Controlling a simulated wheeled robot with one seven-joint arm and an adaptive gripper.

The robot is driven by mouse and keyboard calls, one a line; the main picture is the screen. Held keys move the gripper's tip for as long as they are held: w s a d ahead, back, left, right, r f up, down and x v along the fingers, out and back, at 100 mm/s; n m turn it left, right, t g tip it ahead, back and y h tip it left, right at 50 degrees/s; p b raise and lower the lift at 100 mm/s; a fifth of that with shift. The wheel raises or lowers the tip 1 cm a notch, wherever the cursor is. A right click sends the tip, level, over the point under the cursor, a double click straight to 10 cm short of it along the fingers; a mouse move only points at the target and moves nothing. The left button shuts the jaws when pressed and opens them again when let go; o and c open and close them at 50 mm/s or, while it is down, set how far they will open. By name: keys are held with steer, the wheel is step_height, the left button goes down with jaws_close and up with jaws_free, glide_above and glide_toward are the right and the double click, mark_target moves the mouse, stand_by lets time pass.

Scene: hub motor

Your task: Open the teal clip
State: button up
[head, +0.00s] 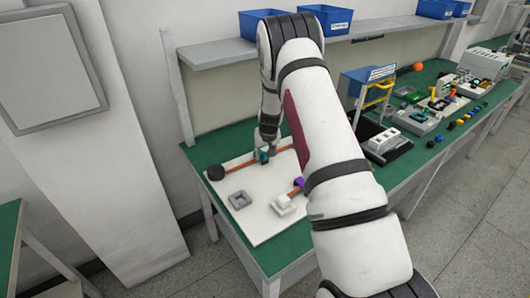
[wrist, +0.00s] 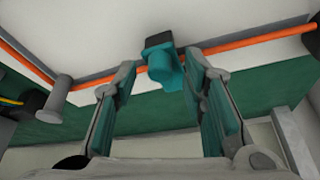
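The teal clip (wrist: 165,66) sits on an orange cable (wrist: 247,37) that runs across a white board (wrist: 210,18). In the wrist view the clip is at the top middle, between and just beyond the tips of my gripper (wrist: 163,78). The gripper's fingers are apart, with teal pads, and nothing is held between them. In the head view the clip (head: 263,155) shows small, right under my gripper (head: 266,143), at the back of the white board (head: 236,168). My arm hides part of the cable and board there.
A black round part (head: 215,172) stands at the cable's left end. A grey square block (head: 239,200), a white block (head: 284,205) and a purple part (head: 299,183) are on the board. A shelf with blue bins (head: 265,22) hangs above.

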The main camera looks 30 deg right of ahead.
steer(key=shift+f, duration=0.1)
jaws_close()
